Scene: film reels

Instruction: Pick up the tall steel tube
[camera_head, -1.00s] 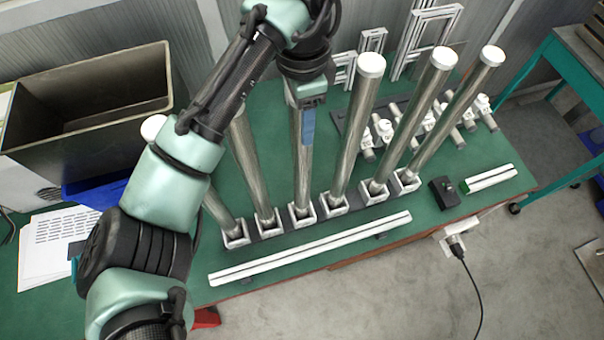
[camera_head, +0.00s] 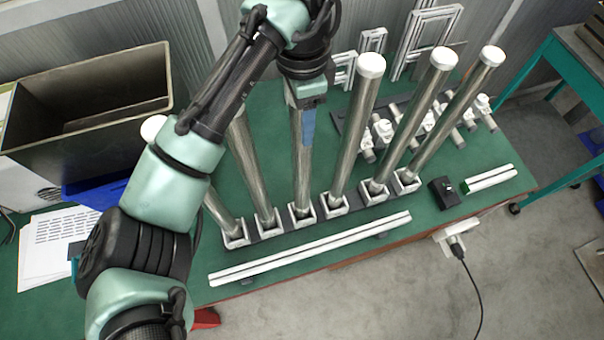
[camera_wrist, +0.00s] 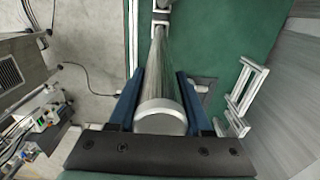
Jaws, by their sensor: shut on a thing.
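A row of several tall steel tubes with white caps stands in square white holders on a dark rail. My gripper (camera_head: 304,122) is at the upper part of the third tube from the left, the steel tube (camera_head: 302,172). In the wrist view my gripper (camera_wrist: 158,92) has a blue finger on each side of this tube (camera_wrist: 160,75), with its white cap close to the palm. The gripper is shut on the tube. The tube's foot is at its holder (camera_head: 302,214), and I see no gap there. Its top is hidden in the head view by my gripper.
Another capped tube (camera_head: 355,130) stands close on the right. A large grey bin (camera_head: 150,95) stands at the left. A white profile bar (camera_head: 310,248) lies along the table's front edge. Fittings (camera_head: 383,130) and metal frames (camera_head: 430,35) are behind the tubes.

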